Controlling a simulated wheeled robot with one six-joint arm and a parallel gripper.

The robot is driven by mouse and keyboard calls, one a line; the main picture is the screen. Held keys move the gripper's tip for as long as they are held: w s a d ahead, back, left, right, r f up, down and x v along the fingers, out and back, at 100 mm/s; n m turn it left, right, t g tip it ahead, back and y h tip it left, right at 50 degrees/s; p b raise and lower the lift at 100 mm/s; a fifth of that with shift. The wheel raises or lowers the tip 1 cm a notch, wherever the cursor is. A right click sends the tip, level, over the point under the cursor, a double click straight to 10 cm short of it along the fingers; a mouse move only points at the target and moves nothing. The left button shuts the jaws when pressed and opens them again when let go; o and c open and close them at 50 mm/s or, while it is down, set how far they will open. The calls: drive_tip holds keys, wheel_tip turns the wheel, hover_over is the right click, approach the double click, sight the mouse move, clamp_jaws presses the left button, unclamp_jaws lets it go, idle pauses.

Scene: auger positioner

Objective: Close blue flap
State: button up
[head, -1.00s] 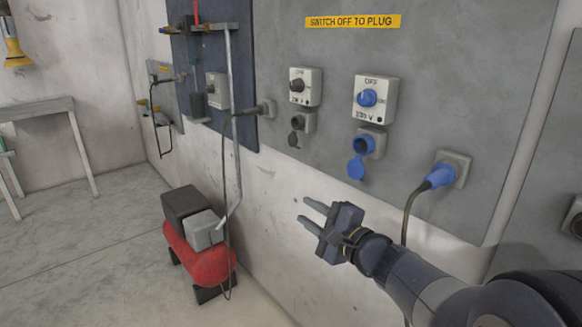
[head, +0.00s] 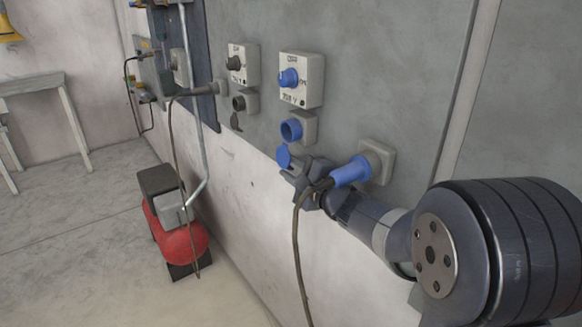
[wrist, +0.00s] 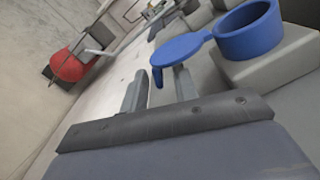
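The blue flap (head: 283,157) hangs open below the blue socket (head: 291,130) on the wall panel. In the wrist view, the round flap (wrist: 180,48) is joined by a hinge to the socket's blue ring (wrist: 248,32). My gripper (head: 288,175) is at the flap's lower edge, beside the plugged-in blue connector. In the wrist view, its two fingers (wrist: 159,85) are apart, with nothing clearly held between them. The right fingertip is under or against the flap; contact cannot be told. A small blue tab of the flap hangs between the fingers.
A blue plug (head: 350,172) with a hanging dark cable (head: 300,245) is close beside my gripper and crosses in front of it. A switch box with a blue knob (head: 289,78) is above the socket. A red compressor (head: 180,240) stands on the floor at left.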

drive_tip(key=shift+w+a, duration=0.1)
drive_tip(key=shift+c, duration=0.2)
clamp_jaws()
drive_tip(key=shift+a+m, duration=0.1)
drive_tip(key=shift+m, duration=0.2)
drive_tip(key=s+a+r+m+b, duration=0.2)
drive_tip(key=a+m, duration=0.3)
drive_tip(key=m, duration=0.8)
drive_tip(key=shift+s+r, duration=0.4)
drive_tip(key=shift+s, duration=0.35)
